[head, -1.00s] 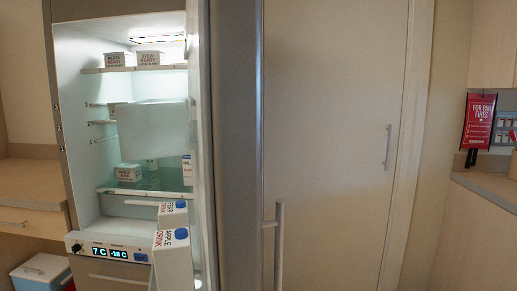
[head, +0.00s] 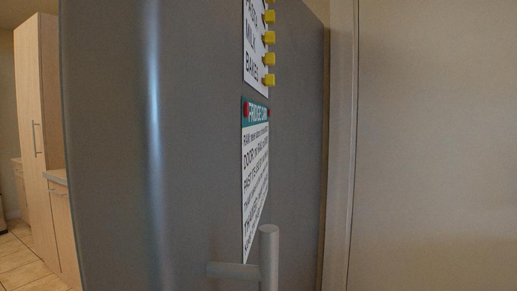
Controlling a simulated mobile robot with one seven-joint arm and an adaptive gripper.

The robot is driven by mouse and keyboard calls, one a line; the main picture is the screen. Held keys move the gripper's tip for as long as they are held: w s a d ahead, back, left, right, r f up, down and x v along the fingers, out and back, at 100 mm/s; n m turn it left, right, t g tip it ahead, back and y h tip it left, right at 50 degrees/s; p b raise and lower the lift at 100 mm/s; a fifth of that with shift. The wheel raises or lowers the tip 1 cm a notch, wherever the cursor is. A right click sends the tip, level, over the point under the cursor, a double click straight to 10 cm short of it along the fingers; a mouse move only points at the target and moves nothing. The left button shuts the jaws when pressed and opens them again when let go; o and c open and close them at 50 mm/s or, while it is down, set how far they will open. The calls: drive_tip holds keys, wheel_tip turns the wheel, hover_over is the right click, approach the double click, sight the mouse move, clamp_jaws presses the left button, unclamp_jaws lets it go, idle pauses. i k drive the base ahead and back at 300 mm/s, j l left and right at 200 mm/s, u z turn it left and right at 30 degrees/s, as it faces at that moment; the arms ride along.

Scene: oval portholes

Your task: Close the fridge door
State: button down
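The fridge door (head: 190,150) fills the left and middle of the head view as a tall grey outer face, seen close and at an angle. Its pale metal handle (head: 269,258) stands out at the bottom, cut off by the picture's lower edge. A white care sign with a green heading (head: 255,180) and a list with yellow tabs (head: 257,45) are on the door. The fridge's inside is hidden, and I cannot tell how far open the door is. My gripper is not in view.
A plain beige panel (head: 435,150) fills the right side, close by. At far left are a tall wooden cabinet (head: 38,90), a lower wooden unit (head: 62,225) and tiled floor (head: 25,255), farther off, where some open room shows.

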sight(166, 108)
drive_tip(key=k+l+u, duration=0.1)
drive_tip(key=u, duration=0.35)
drive_tip(key=k+l+u, duration=0.15)
drive_tip(key=u, duration=0.3)
drive_tip(key=k+l+u, duration=0.1)
drive_tip(key=u, duration=0.35)
drive_tip(key=k+z, duration=0.1)
drive_tip(key=z, duration=0.35)
drive_tip(key=l+z, duration=0.15)
drive_tip(key=z, duration=0.25)
drive_tip(key=k+l+z, duration=0.1)
drive_tip(key=z, duration=0.35)
drive_tip(key=l+z, duration=0.15)
drive_tip(key=z, duration=0.25)
drive_tip(key=l+z, duration=0.15)
drive_tip(key=z, duration=0.3)
drive_tip(key=k+j, duration=0.15)
drive_tip(key=j, duration=0.15)
drive_tip(key=k+j, duration=0.15)
drive_tip(key=j, duration=0.15)
drive_tip(key=z, duration=0.05)
